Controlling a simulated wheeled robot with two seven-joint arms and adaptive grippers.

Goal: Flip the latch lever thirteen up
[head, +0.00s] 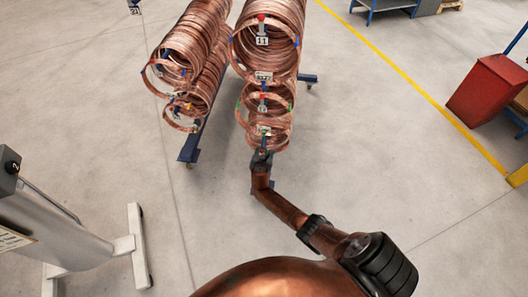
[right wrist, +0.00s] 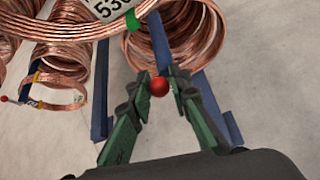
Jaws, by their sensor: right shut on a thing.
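A red ball knob (right wrist: 159,87) sits between the green fingers of my right gripper (right wrist: 161,77) in the right wrist view, and the gripper is shut on it. I take it for the knob of a latch lever; its shaft is hidden and its number does not show. In the head view, my right gripper (head: 262,158) is at the near end of the right-hand row of copper coils (head: 266,130). Another red knob (head: 261,17) stands above the tag marked 11 (head: 262,41). My left gripper is not in view.
A second row of copper coils (head: 188,62) stands to the left on a blue rack (head: 190,145). A grey stand (head: 55,228) with white feet is at the lower left. A red bin (head: 487,88) is at the right. Open floor lies between them.

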